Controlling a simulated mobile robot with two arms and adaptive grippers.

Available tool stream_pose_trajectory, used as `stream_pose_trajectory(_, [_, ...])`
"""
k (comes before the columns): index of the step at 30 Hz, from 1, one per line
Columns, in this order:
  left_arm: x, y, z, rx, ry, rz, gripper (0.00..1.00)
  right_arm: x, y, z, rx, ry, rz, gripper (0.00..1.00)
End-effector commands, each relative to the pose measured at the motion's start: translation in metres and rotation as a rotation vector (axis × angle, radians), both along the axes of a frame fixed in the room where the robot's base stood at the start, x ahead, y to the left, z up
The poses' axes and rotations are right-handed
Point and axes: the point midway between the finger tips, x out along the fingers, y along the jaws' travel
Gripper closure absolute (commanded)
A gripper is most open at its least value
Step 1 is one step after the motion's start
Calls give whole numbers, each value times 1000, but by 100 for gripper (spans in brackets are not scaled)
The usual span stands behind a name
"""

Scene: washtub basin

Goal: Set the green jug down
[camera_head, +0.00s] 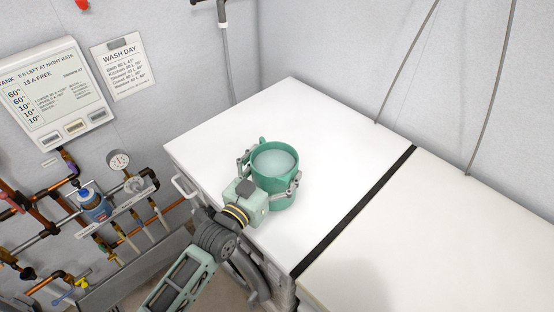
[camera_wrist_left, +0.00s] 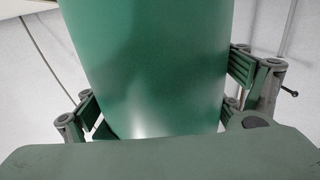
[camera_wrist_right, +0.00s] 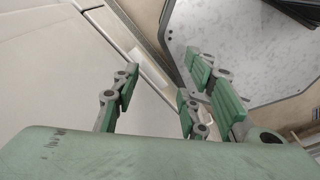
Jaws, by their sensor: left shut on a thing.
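The green jug (camera_head: 281,186) is upright over the white worktop near its left end, with pale liquid showing inside its rim. My left gripper (camera_head: 272,180) is shut around the jug's body, one finger on each side. In the left wrist view the jug (camera_wrist_left: 146,70) fills the middle between the fingers. Whether the jug's base touches the worktop, I cannot tell. My right gripper (camera_wrist_right: 155,105) shows only in its own wrist view; its fingers are apart with nothing between them.
The white worktop (camera_head: 225,130) is clear around the jug. A black strip (camera_head: 355,210) parts it from a second white surface (camera_head: 430,240). Grey cables hang at the upper right.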

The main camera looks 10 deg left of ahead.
Motion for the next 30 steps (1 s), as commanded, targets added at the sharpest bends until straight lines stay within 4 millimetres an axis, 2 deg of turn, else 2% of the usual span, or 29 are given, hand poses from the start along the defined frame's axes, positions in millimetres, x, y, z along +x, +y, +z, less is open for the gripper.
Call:
stream_pose_trajectory(17, [1,-1,-11,-5,-17,0,74,0,0,1,0,0,0,60])
stream_pose_trajectory(18, [0,0,-18,-1,-3,-1,9,0,0,1,0,0,0,60])
stream_pose_trajectory(21, [0,-1,-18,-1,-2,-1,0,0,0,1,0,-1,0,60])
stream_pose_trajectory(30, [0,-1,-17,-1,-2,-1,0,0,0,1,0,0,0,60])
